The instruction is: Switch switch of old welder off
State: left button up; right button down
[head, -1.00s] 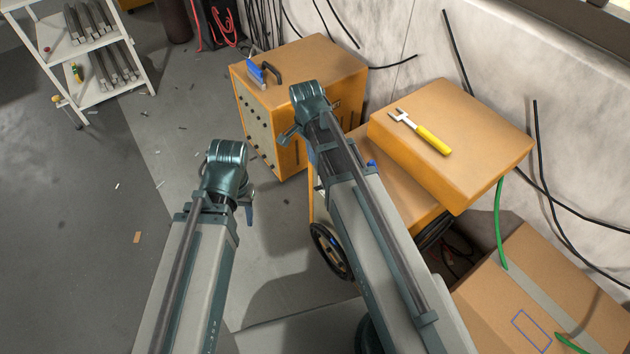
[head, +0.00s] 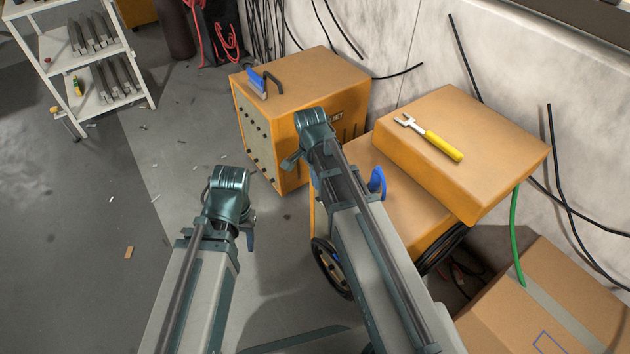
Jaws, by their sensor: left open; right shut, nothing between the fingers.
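An orange box-shaped machine (head: 318,80) stands on the floor at the upper middle, with a dark top handle (head: 273,81). Its pale front panel (head: 252,120) faces left and carries several small knobs; I cannot make out a switch or its position. A second orange machine on a wheeled cart (head: 400,185) stands to its right; which is the old welder is not clear. My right gripper (head: 290,161) is shut and empty, in front of the first machine's lower right in the picture. My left gripper (head: 250,238) is open and empty over the floor, apart from both machines.
A blue-handled tool (head: 258,80) lies on the first machine. A yellow-handled tool (head: 432,138) lies on the cart machine. A blue curved part (head: 377,182) shows beside my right arm. A cardboard box (head: 560,300) stands lower right, a white shelf (head: 85,62) upper left. Floor at left is mostly clear.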

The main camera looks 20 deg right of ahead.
aim_at(317, 199)
jog(key=f+b, duration=0.2)
jog(key=f, duration=0.1)
jog(key=f+b, duration=0.2)
jog(key=shift+w+d+f+b, duration=0.1)
jog(key=shift+d+f+b, duration=0.1)
jog(key=shift+f+b, duration=0.2)
